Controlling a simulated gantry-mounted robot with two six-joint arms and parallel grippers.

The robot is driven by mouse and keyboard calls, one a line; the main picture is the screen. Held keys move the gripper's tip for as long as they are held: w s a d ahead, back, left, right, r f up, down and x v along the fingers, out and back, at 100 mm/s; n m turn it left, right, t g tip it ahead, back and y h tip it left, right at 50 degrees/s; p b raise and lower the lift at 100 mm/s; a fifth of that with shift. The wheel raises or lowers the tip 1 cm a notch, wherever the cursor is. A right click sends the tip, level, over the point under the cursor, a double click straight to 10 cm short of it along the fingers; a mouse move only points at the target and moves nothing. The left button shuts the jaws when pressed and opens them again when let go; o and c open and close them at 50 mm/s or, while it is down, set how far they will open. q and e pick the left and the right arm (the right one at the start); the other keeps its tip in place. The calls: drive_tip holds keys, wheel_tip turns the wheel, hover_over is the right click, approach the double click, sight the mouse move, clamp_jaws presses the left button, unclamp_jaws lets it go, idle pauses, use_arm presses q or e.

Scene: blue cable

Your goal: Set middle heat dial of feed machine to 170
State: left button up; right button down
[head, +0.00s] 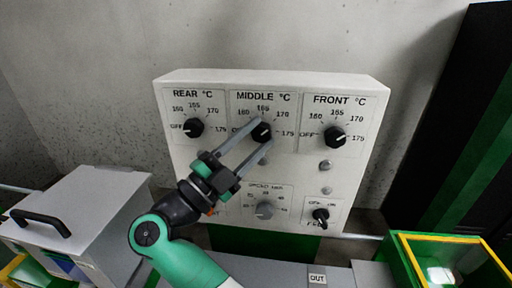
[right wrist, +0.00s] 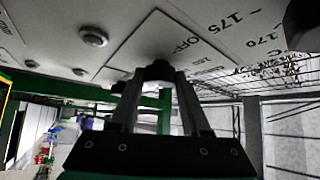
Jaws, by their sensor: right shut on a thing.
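The feed machine's white control panel (head: 180,88) faces me in the head view. Its black middle heat dial (head: 261,133) sits under the "MIDDLE °C" label, with 160, 165, 170 and 175 printed around it. My right gripper (head: 267,126) reaches up from below left, its two grey fingers on either side of this dial and shut on it. The right wrist view shows a dark knob (right wrist: 159,70) between the fingertips. The fingers partly cover the dial, so I cannot tell where its pointer stands. My left gripper is not in view.
The rear dial (head: 194,128) and front dial (head: 335,138) flank the middle one. A grey lower dial (head: 264,210), a black switch (head: 320,215) and round buttons (head: 325,166) sit below. A grey box with a handle (head: 88,205) stands left; a yellow-edged green bin (head: 440,238) stands right.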

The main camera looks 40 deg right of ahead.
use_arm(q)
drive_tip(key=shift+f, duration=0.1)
use_arm(e)
drive_tip(key=shift+m, duration=0.4)
drive_tip(key=shift+c, duration=1.9)
unclamp_jaws()
